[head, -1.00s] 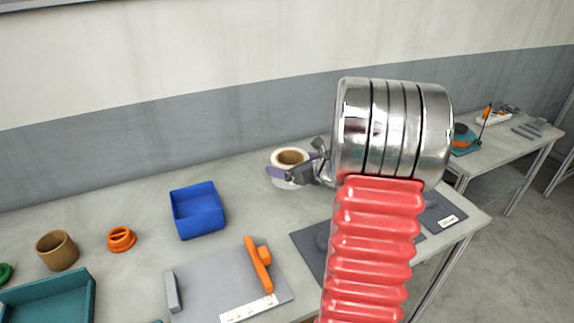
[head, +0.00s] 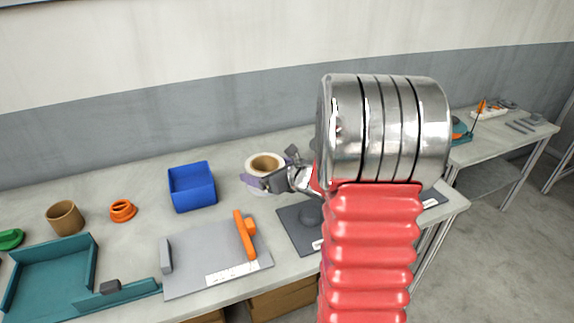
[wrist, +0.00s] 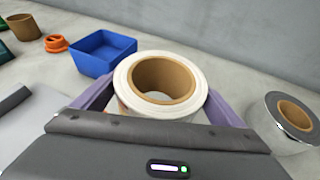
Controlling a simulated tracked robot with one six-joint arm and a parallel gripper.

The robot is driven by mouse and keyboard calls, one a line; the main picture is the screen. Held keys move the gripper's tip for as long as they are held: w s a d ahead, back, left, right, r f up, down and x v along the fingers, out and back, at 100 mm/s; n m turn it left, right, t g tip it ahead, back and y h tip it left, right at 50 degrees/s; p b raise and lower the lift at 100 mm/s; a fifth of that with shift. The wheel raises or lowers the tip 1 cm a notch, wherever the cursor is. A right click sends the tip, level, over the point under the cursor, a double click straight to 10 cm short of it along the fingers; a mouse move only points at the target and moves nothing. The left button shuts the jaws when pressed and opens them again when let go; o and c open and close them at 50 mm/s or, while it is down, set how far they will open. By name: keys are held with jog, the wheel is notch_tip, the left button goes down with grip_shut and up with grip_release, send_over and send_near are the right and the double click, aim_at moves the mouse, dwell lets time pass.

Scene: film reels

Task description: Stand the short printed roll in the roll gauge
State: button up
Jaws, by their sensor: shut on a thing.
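A white roll with a brown core (head: 266,158) is in my gripper (head: 267,174), over the back of the table. In the wrist view the roll (wrist: 128,82) is upright, its open core facing up, between two purple fingers (wrist: 160,102). The fingers are shut on its sides. Only a trace of print shows low on its left side; the front is hidden by my gripper. A grey plate (head: 205,262) with a dark block at left, an orange upright bar (head: 245,235) at right and a white scale strip looks like the roll gauge. It is empty, in front and left of my gripper.
A blue bin (head: 192,188) stands left of the roll. A silver roll (wrist: 290,118) stands close by at right in the wrist view.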

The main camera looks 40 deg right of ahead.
jog(key=a+f+n+y, duration=0.1)
jog(key=a, duration=1.2)
jog(key=s+a+f+n+y, duration=0.1)
jog(key=a+f+n+y, duration=0.1)
jog(key=a, duration=1.2)
jog(key=shift+s+a+g, duration=0.2)
jog(key=shift+s+g, duration=0.1)
jog(key=shift+g, duration=0.1)
